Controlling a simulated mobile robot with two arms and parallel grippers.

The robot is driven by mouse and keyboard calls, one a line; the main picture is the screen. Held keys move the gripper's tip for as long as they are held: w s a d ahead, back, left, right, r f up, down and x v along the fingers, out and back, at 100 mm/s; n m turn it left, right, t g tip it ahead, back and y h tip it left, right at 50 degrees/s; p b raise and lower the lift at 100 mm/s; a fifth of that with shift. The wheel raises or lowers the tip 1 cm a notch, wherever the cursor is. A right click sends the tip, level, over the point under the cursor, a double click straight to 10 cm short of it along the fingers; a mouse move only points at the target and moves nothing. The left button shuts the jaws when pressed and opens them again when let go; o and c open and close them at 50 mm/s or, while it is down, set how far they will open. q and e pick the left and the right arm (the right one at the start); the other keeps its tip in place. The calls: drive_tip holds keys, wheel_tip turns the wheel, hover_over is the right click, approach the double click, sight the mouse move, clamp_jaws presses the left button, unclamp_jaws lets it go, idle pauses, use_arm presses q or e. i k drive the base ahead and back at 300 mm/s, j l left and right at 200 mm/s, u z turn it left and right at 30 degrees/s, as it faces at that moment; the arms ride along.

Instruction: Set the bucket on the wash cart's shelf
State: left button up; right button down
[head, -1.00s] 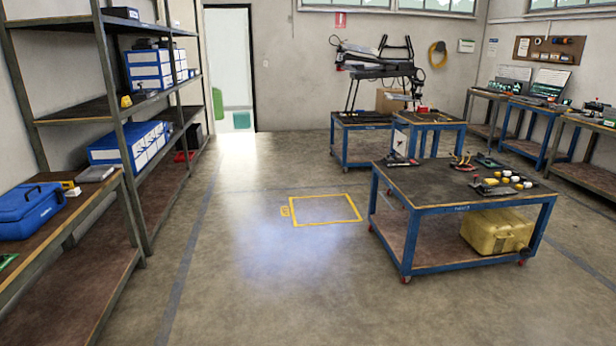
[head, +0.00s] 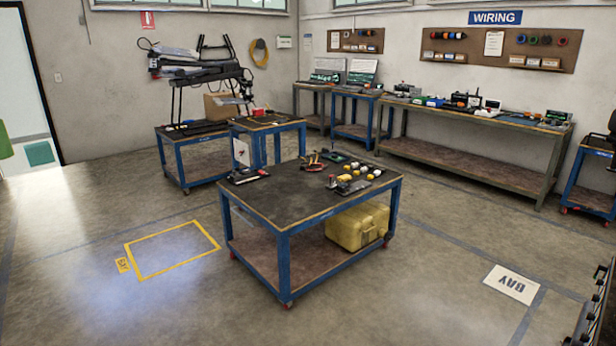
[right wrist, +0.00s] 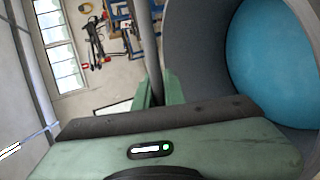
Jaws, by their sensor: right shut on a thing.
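In the right wrist view, a grey bucket (right wrist: 190,45) with a blue round surface inside fills the right side, cut off by the frame edge. My right gripper (right wrist: 156,92) is shut on the bucket, at what looks like its grey bar-like handle; the exact contact is partly hidden by the gripper body. The bucket does not show in the head view. I cannot pick out a wash cart for certain in either view. My left gripper is in neither view.
A wheeled blue-framed table (head: 300,200) with tools on top and a yellow case (head: 357,228) on its lower shelf stands mid-room. Left of it is a yellow floor outline (head: 172,252). Benches (head: 460,125) line the back wall. A dark edged object (head: 592,315) shows at lower right.

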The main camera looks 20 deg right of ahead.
sight(590, 200)
drive_tip(key=i+l+z, duration=0.15)
drive_tip(key=i+z, duration=0.75)
drive_tip(key=i+j+z, duration=0.2)
drive_tip(key=i+z, duration=0.2)
drive_tip(key=i+l+z, duration=0.15)
drive_tip(key=i+z, duration=0.15)
drive_tip(key=i, duration=0.35)
drive_tip(key=i+z, duration=0.35)
drive_tip(key=i, duration=0.25)
drive_tip(key=i+l+z, duration=0.1)
drive_tip(key=i, duration=2.35)
drive_tip(key=i+z, duration=0.15)
drive_tip(key=i, duration=1.1)
drive_tip(key=i+j, duration=0.2)
drive_tip(key=i, duration=1.05)
drive_tip(key=i+z, duration=0.7)
drive_tip(key=i, duration=0.15)
drive_tip(key=i+j+z, duration=0.15)
drive_tip(key=i+z, duration=0.15)
drive_tip(key=i+l+z, duration=0.25)
drive_tip(key=i, duration=0.55)
drive_tip(key=i+j+z, duration=0.1)
drive_tip(key=i+z, duration=0.2)
drive_tip(key=i, duration=0.5)
